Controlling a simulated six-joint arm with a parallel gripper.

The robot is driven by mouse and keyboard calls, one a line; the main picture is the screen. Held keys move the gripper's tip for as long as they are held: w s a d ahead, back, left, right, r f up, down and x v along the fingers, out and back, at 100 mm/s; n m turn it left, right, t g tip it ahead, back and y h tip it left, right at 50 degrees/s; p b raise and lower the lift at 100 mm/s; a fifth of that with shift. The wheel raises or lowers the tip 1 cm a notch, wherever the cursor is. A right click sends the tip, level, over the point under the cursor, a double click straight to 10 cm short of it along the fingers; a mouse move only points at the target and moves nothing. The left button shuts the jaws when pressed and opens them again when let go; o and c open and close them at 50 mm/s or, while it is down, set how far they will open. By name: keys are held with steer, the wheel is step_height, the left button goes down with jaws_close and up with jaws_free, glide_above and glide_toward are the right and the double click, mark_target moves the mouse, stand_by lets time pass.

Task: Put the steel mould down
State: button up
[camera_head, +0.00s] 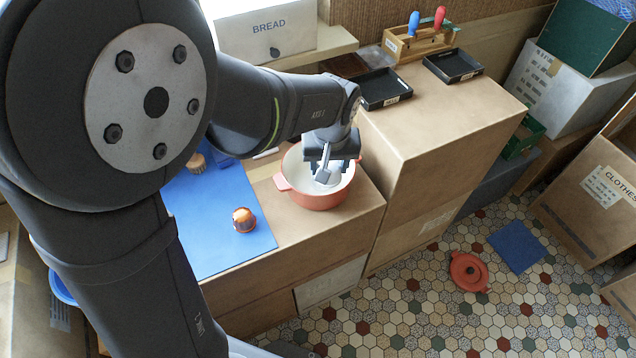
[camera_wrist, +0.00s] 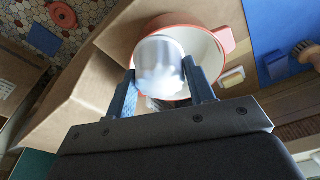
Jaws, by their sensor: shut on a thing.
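The steel mould (camera_wrist: 160,66) is a pale, shiny cup with a fluted side, seen in the wrist view between my two fingers. My gripper (camera_wrist: 160,76) is shut on it. In the head view my gripper (camera_head: 328,165) points down over the open red pot (camera_head: 314,200), which has a white inside and stands on a cardboard box. In the wrist view the mould overlaps the mouth of the pot (camera_wrist: 228,40). I cannot tell whether it is inside the pot or above it. My gripper mostly hides the mould in the head view.
A blue mat (camera_head: 225,225) with an orange-brown round object (camera_head: 244,220) lies left of the pot. A taller box (camera_head: 440,115) rises to the right, bearing black trays (camera_head: 453,66) and a wooden tool rack (camera_head: 420,45). A red lid (camera_head: 468,271) lies on the tiled floor.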

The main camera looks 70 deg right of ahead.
steer(key=s+d, duration=0.2)
steer(key=s, duration=0.2)
steer(key=w+d+f, duration=0.1)
steer(key=w+f, duration=0.1)
steer(key=w, duration=0.1)
steer(key=w+d+f, duration=0.2)
steer(key=w, duration=0.1)
steer(key=w+d+f, duration=0.2)
steer(key=w, duration=0.1)
steer(key=shift+w, duration=0.35)
steer(key=shift+w+d+f, duration=0.1)
steer(key=shift+f, duration=1.9)
steer(key=shift+f, duration=0.3)
steer(key=o, duration=1)
steer(key=shift+c, duration=0.2)
